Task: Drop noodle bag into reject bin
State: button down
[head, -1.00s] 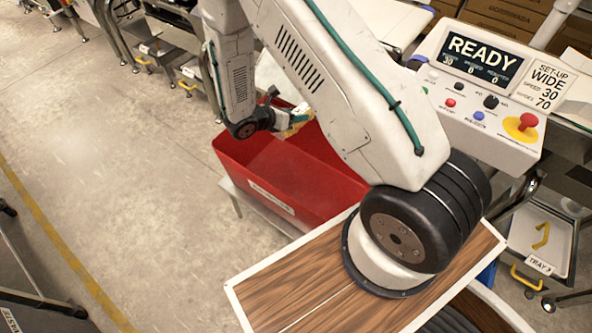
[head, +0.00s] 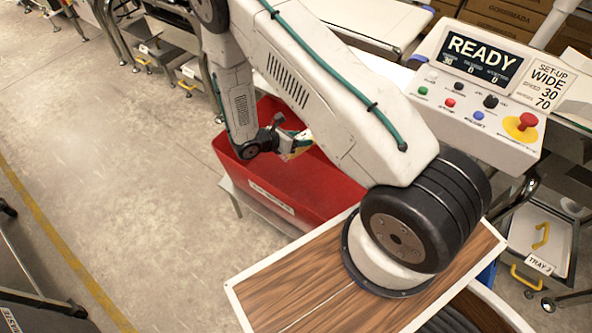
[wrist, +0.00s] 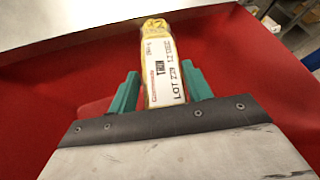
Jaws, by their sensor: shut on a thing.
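The noodle bag (wrist: 160,62) is yellow with a white label reading "THIN" and a lot number. It stands between the two green fingers of my gripper (wrist: 163,90) in the wrist view, and the gripper is shut on it. In the head view my gripper (head: 290,142) is over the red reject bin (head: 232,152), with part of the bag (head: 298,148) showing beside it. The bin's red interior fills most of the wrist view around the bag. My arm hides part of the bin in the head view.
A control panel (head: 470,110) with a READY screen and a red stop button (head: 527,122) stands at the right. A pale conveyor surface (head: 385,22) lies behind the bin. Open concrete floor (head: 110,160) is at the left.

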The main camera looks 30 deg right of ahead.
jog(key=c, duration=0.6)
grip_release()
jog(key=shift+o, duration=0.2)
jog(key=shift+a, duration=0.1)
jog(key=v, duration=0.7)
jog(key=shift+a+r, duration=0.15)
jog(key=shift+a, duration=0.15)
